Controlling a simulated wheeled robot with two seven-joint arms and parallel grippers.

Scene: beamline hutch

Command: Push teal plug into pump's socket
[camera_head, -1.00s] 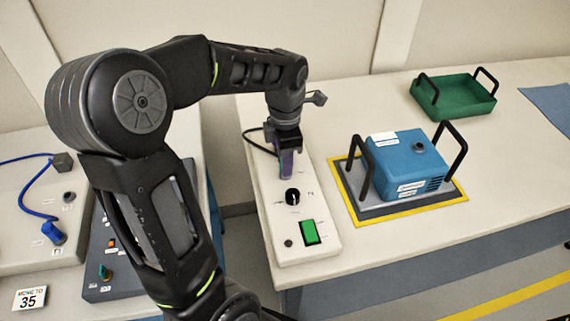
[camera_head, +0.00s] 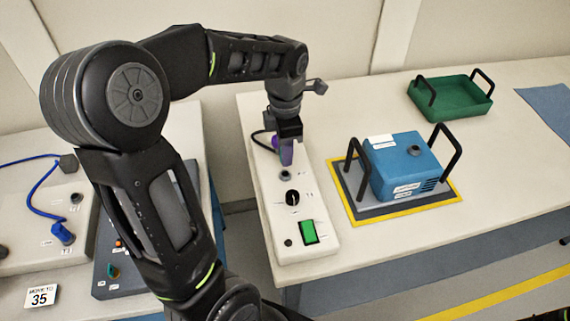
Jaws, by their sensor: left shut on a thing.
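My left gripper (camera_head: 287,140) is shut on a purple plug-like thing (camera_head: 287,156), held upright just above the far part of a long white panel box. A dark cable runs from beside it to the left. A round grey socket (camera_head: 285,175) shows on the panel below its tip. I see no clearly teal plug; a small teal knob-like part (camera_head: 113,271) is on the dark panel at left. A blue box (camera_head: 404,172) with a dark round port (camera_head: 415,149) on top stands to the right; its labels are too small to read. My right gripper is not in view.
The white panel box (camera_head: 318,246) carries a black knob (camera_head: 292,197) and a green switch (camera_head: 309,231). Black handles flank the blue box. A green tray (camera_head: 452,99) stands at the back right. A blue plug (camera_head: 63,234) with a blue cable sits at left. The right front tabletop is clear.

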